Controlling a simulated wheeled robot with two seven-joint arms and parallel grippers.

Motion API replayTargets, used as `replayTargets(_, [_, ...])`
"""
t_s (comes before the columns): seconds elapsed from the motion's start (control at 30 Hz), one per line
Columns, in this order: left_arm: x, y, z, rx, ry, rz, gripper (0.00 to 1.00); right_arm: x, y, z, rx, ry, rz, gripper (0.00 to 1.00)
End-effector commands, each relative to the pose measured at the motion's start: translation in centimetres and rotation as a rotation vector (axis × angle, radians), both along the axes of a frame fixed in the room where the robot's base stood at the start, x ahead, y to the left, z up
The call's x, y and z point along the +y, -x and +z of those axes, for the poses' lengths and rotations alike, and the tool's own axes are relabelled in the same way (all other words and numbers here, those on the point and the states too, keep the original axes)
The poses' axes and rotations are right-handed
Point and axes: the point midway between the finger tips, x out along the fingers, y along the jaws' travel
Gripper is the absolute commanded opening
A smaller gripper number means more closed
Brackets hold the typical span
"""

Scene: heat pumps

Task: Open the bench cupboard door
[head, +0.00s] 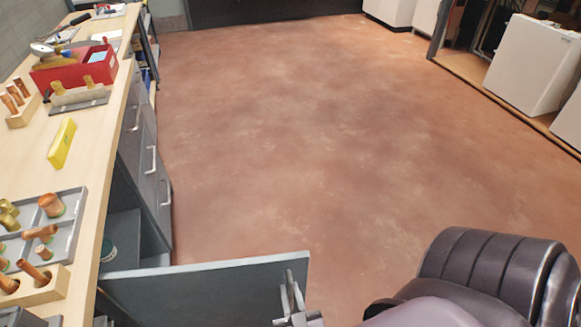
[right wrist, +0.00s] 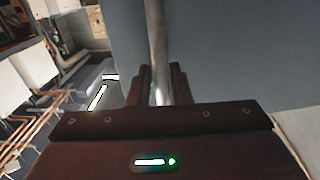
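The bench cupboard door (head: 200,292) is a flat grey panel at the bottom of the head view. It stands swung wide out from the bench front, with the cupboard interior (head: 122,228) showing behind it. Its metal bar handle (head: 290,290) is near the door's free edge. In the right wrist view the handle (right wrist: 157,40) runs down between the two dark fingers of my right gripper (right wrist: 160,84), which sit close on both sides of it. The grey door face (right wrist: 235,60) fills the right of that view. My left gripper is not in view.
The wooden bench top (head: 95,160) holds a red bin (head: 72,72), a yellow box (head: 62,143) and trays of copper fittings. Grey drawers (head: 150,160) with handles lie beyond the open cupboard. The reddish floor (head: 320,130) is clear. White units (head: 530,62) stand at right.

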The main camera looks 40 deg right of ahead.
Motion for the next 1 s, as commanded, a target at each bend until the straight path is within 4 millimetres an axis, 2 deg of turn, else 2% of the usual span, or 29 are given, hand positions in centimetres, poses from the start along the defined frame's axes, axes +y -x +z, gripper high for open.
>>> replayTargets(0.27, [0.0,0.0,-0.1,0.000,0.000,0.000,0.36,0.3,0.4,-0.1,0.002,-0.003,0.002,0.18])
replayTargets(0.7, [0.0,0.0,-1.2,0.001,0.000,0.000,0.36,3.1,6.3,-0.2,0.002,-0.002,0.000,0.18])
replayTargets(1.0, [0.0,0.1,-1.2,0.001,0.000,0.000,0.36,3.5,7.0,0.0,0.000,-0.001,0.000,0.18])
